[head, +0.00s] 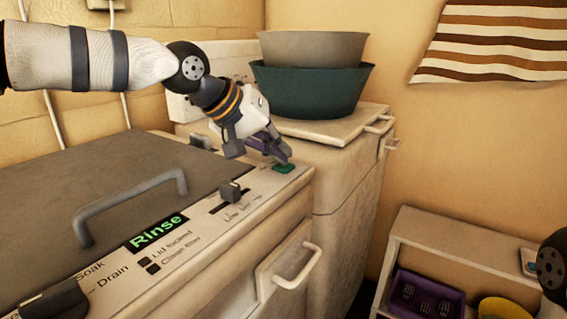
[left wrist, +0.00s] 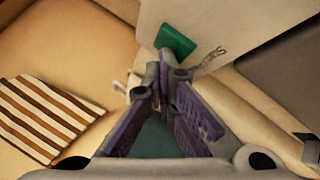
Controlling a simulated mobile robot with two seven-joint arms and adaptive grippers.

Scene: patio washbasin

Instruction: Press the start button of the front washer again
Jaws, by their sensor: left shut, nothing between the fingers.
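The front washer has a grey lid (head: 110,195) and a beige control panel (head: 205,222). Its display (head: 157,233) reads "Rinse" in green. The green start button (head: 284,168) is at the panel's far right end, and it also shows in the left wrist view (left wrist: 175,41). My left gripper (head: 284,159) is shut and empty, its fingertips at the button in the head view. In the left wrist view the tips (left wrist: 158,72) appear just below the button; I cannot tell whether they touch it. My right gripper is out of view.
A second washer (head: 345,180) stands behind, with a grey basin (head: 312,48) stacked in a dark green one (head: 310,90) on its lid. A slider knob (head: 231,191) sits near the button. A low shelf (head: 445,243) at the right holds a purple crate (head: 427,295) and a yellow bowl (head: 503,309).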

